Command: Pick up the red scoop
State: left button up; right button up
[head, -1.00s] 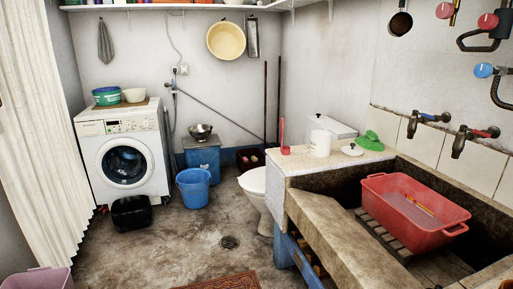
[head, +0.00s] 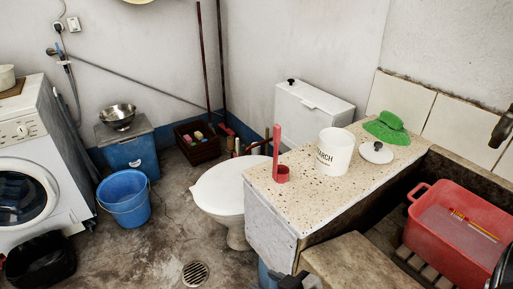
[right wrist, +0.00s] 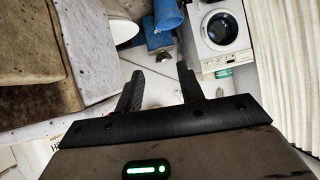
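The red scoop (head: 280,156) stands on the speckled counter (head: 311,193), near its left edge, with its long handle upright and its small round cup at the base. A white jar with dark letters (head: 335,152) stands just right of it. In the right wrist view my right gripper (right wrist: 159,84) is open, with nothing between its fingers. The scoop cannot be made out in that view. A dark piece shows at the bottom edge of the head view, below the counter; I cannot tell which part of me it is. My left gripper is not recognisable in view.
A red basin (head: 460,232) sits in the stone trough to the right. The toilet (head: 222,187) is left of the counter. A blue bucket (head: 125,199) stands on the floor.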

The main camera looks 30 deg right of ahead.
jog(key=w+d+r+t, duration=0.3)
jog(key=w+d+r, duration=0.3)
jog(key=d+r, duration=0.5)
jog(key=t+h+p, duration=0.1)
jog(key=t, duration=0.2)
send_near(280, 130)
jog(key=shift+m+t, duration=0.3)
jog(key=shift+m, duration=0.2)
jog(key=shift+w+a+f+p, duration=0.1)
jog(key=shift+w+a+p, duration=0.2)
jog(key=shift+w, duration=1.85)
jog(key=shift+w+a+f+p, duration=0.15)
jog(key=shift+w+p, duration=0.3)
jog(key=shift+w, duration=1.7)
jog(key=shift+w+a+p, duration=0.25)
jog(key=shift+w+p, duration=0.1)
jog(key=shift+w, duration=1.8)
grip_shut()
